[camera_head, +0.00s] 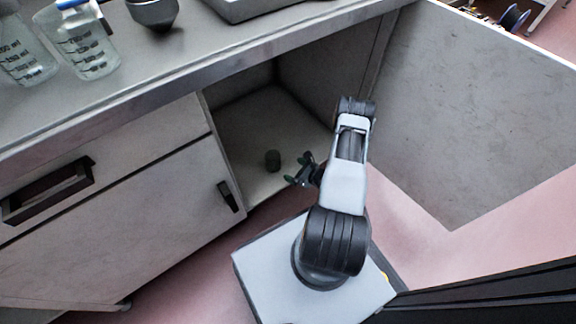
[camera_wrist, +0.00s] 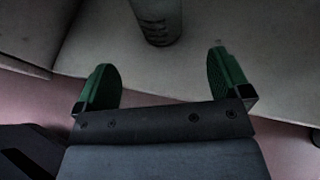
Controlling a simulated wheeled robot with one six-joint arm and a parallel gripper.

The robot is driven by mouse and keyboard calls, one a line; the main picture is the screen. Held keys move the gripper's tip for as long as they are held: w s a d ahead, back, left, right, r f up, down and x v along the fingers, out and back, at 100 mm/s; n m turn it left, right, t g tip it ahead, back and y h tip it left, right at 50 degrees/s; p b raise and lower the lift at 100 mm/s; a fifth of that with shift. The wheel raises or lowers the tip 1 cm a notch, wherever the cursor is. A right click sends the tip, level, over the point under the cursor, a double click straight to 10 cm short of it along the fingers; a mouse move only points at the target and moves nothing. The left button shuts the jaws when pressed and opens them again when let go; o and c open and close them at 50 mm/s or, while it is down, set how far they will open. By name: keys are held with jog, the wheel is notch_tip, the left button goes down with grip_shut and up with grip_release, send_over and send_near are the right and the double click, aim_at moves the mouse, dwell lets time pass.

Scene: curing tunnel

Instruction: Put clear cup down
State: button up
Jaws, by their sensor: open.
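A small grey, dim-looking cup (camera_head: 272,160) stands upright on the floor of the open cabinet compartment. It also shows in the wrist view (camera_wrist: 157,20) at the top middle, its upper part cut off by the frame edge. It looks greyish and see-through in the shade. My gripper (camera_head: 300,173) is at the compartment's front opening, just right of the cup in the head view. In the wrist view its two green fingers (camera_wrist: 163,68) are spread apart with nothing between them. The cup stands beyond the fingertips, apart from them.
The cabinet's shelf floor (camera_head: 235,135) is otherwise bare. An open door panel (camera_head: 480,100) stands to the right of my arm. Drawers with dark handles (camera_head: 48,190) are at left. Clear graduated beakers (camera_head: 88,50), a dark bowl (camera_head: 153,12) and a grey tray (camera_head: 255,8) are on the counter above.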

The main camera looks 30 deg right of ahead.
jog(key=a+r+n+g+y, duration=0.25)
jog(key=a+r+n, duration=0.2)
jog(key=r, duration=0.35)
jog(key=w+a+r+n+g+y, duration=0.1)
jog(key=a+r+n+g, duration=0.2)
jog(key=r+n, duration=0.35)
jog(key=a+r+n+g+y, duration=0.2)
jog(key=a+r+n+g, duration=0.15)
jog(key=r, duration=0.45)
jog(key=s+a+r+n+h, duration=0.2)
jog(key=s+r+n+h, duration=0.3)
jog(key=r+n, duration=0.3)
jog(key=s+a+r+n+h, duration=0.2)
jog(key=s+r+n+h, duration=0.4)
jog(key=s+r+n, duration=0.2)
jog(key=shift+r, duration=1.25)
jog(key=shift+n+g, duration=0.25)
jog(key=shift+g, duration=0.05)
